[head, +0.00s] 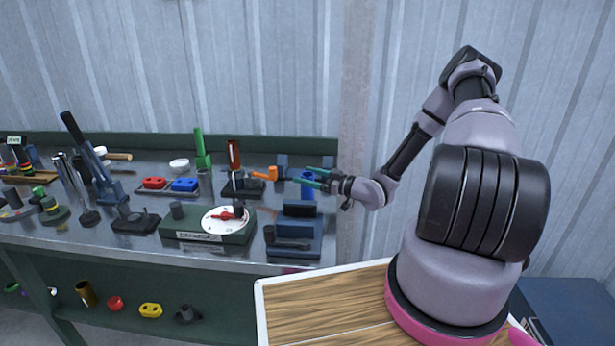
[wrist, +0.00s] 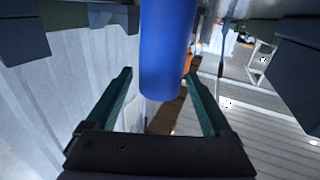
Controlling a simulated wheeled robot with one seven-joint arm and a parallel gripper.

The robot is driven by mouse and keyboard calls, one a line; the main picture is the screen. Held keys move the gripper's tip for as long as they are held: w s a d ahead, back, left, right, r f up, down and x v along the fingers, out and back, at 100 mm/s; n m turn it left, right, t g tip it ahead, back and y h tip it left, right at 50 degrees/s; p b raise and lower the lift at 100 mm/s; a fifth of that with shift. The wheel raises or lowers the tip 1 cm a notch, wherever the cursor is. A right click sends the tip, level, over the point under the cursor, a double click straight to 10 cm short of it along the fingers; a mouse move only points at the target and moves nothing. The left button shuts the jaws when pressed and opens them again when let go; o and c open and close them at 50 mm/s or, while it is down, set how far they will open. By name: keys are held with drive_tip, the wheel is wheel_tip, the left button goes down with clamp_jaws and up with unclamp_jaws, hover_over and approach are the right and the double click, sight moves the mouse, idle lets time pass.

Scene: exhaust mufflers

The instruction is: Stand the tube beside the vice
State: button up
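A blue tube (head: 307,188) stands upright at the right end of the steel bench, behind the blue vice (head: 292,248) with dark jaws. My gripper (head: 316,178) reaches in level from the right at the tube's upper part. In the wrist view the blue tube (wrist: 168,45) lies between the two green fingers (wrist: 158,74). The fingers are spread, with a visible gap at the left one; I cannot tell whether the right one touches. The tube's base is hidden in the head view by the vice.
A dial gauge on a green base (head: 226,220) stands left of the vice. A brown-red tube (head: 233,153), a green tube (head: 199,145) and an orange piece (head: 266,173) stand farther back. The bench's right edge is close to the tube. A wooden-topped surface (head: 320,310) is in front.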

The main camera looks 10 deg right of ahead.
drive_tip(key=shift+s+d+r, duration=0.1)
drive_tip(key=shift+d+r, duration=0.05)
drive_tip(key=v, duration=1.2)
drive_tip(key=w+d+r+m+g+h, duration=0.2)
drive_tip(key=w+d+r+g+h, duration=0.1)
drive_tip(key=w+d+r+h, duration=0.4)
wheel_tip(320, 180, up, 13)
drive_tip(key=s+d+m+h, duration=0.3)
drive_tip(key=m+h, duration=0.1)
drive_tip(key=h, duration=0.3)
drive_tip(key=s+a+r+m+h, duration=0.2)
drive_tip(key=s+a+r+m, duration=0.25)
drive_tip(key=s+r, duration=0.65)
drive_tip(key=s+a+r+m+y, duration=0.1)
drive_tip(key=s+a+r, duration=0.1)
drive_tip(key=s, duration=0.3)
drive_tip(key=s+a+r+m+g+y, duration=0.1)
drive_tip(key=s+a+r+y, duration=0.1)
drive_tip(key=s+a, duration=0.2)
drive_tip(key=s+a+r+m+y, duration=0.1)
drive_tip(key=s+a+r, duration=0.2)
drive_tip(key=s, duration=0.3)
drive_tip(key=shift+m+g, duration=0.3)
drive_tip(key=shift+m, duration=0.05)
